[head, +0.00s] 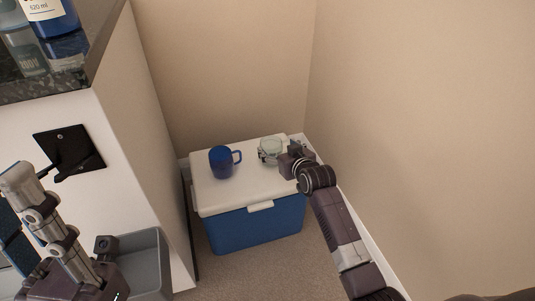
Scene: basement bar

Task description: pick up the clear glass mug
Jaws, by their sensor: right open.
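The clear glass mug (271,147) stands upright on the white lid of a blue cooler (252,229), near the lid's back right. My right gripper (273,156) reaches in from the right at the mug, open, with its fingers close around or beside the glass. Whether they touch it cannot be told. Part of the mug's lower body is hidden by the gripper. My left arm shows at the left edge, but its gripper is not in view.
A blue mug (221,162) stands on the lid left of the glass mug, handle to the right. Walls close in behind and right. A counter (65,82) with bottles is at upper left, and a grey bin (150,262) stands below.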

